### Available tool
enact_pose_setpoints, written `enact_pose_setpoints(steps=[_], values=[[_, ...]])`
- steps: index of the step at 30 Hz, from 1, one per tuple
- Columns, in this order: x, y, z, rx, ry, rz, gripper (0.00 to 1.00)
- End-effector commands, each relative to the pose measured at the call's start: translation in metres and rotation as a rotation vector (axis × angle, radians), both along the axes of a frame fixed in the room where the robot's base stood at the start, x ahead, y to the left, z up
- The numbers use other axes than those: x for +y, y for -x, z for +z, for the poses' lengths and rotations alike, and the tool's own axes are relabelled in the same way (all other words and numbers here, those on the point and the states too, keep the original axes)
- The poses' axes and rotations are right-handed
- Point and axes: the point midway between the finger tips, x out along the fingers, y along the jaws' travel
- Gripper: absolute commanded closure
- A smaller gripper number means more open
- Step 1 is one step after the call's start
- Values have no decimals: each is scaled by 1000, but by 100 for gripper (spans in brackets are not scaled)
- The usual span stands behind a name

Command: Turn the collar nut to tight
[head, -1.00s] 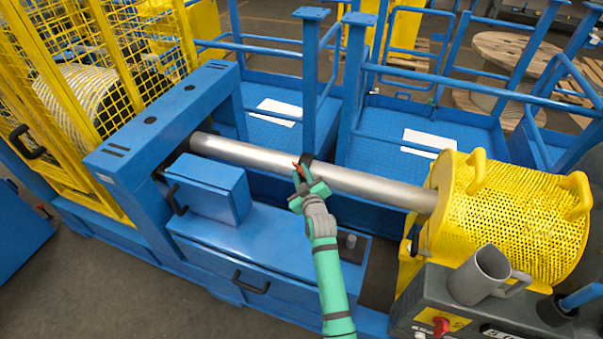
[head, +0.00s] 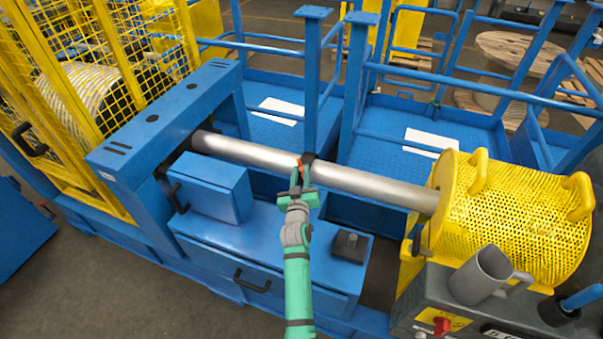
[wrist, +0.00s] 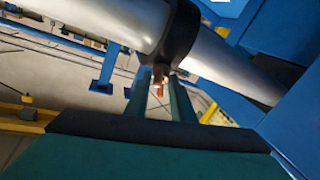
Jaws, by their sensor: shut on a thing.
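The collar nut (head: 308,158) is a dark ring around the long silver shaft (head: 375,186), near the middle of the head view. A small orange-red tab (head: 300,168) sticks out from its near side. In the wrist view the dark collar (wrist: 181,35) crosses the shaft at the top, with the reddish tab (wrist: 160,84) below it between the fingers. My green gripper (head: 301,180) reaches up from the front and is shut on the collar's tab; it also shows in the wrist view (wrist: 161,85). The fingers partly hide the tab. No tightness marking is readable.
A blue frame (head: 165,110) holds the shaft's left end; a yellow perforated drum (head: 515,215) stands at its right. A blue box (head: 210,187) and a dark block (head: 350,246) sit on the bench below. A grey mug (head: 480,275) stands front right.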

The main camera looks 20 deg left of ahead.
Motion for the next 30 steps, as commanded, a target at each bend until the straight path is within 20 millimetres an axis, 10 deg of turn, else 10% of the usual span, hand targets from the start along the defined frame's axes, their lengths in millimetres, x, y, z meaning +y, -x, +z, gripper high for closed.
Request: enact_pose_setpoints(steps=[30], values=[[10,1,-2,-10,-317,-316,100]])
